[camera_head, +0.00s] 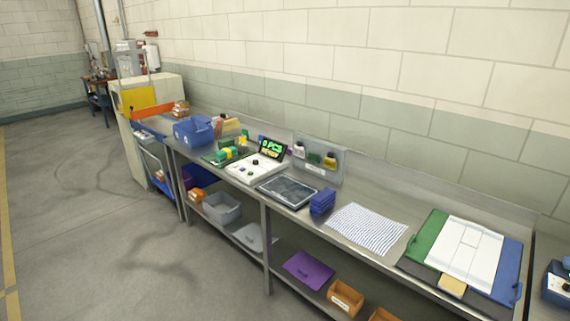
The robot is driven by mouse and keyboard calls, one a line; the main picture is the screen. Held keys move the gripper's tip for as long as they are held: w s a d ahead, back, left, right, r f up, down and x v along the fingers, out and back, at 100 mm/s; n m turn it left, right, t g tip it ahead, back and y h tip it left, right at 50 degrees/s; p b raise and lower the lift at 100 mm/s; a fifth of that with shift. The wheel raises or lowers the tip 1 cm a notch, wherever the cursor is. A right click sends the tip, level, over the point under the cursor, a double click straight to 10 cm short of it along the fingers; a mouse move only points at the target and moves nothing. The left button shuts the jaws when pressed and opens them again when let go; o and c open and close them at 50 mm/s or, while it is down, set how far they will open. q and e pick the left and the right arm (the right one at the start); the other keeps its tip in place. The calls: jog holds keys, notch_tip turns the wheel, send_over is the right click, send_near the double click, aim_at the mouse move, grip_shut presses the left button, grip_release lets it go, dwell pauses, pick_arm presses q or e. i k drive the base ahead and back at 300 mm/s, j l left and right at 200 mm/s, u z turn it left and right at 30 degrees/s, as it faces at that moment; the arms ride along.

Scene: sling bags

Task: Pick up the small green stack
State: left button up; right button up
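A small green and yellow item (227,154) sits on the bench, left of the white device with the lit screen, among green pieces. It may be the green stack, but it is too small to tell its layers. Another green piece (313,159) shows beside a yellow one in front of the grey panel at the wall. A larger green flat piece (429,236) lies at the left of white sheets on the right. Neither of my grippers is in view.
The long metal bench (290,217) runs along the wall. On it are a blue bin (194,131), a white device (252,170), a dark tray (287,190), a blue stack (322,202) and a striped cloth (366,229). The lower shelf holds bins. The floor at left is clear.

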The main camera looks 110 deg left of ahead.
aim_at(226, 154)
jog(key=u, duration=4.05)
jog(key=i+j+u, duration=0.2)
jog(key=i, duration=0.2)
jog(key=i+u, duration=0.15)
jog(key=i, duration=0.25)
jog(key=i+j, duration=0.15)
jog(key=i, duration=0.45)
jog(key=i+j, duration=0.1)
jog(key=i, duration=0.45)
jog(key=i+j+u, duration=0.1)
jog(key=i, duration=0.5)
jog(key=i+j+z, duration=0.1)
jog(key=i+z, duration=0.2)
jog(key=z, duration=0.15)
jog(key=i+j+z, duration=0.15)
jog(key=z, duration=0.3)
jog(key=i+j+z, duration=0.5)
jog(key=z, duration=0.35)
jog(key=j, duration=0.1)
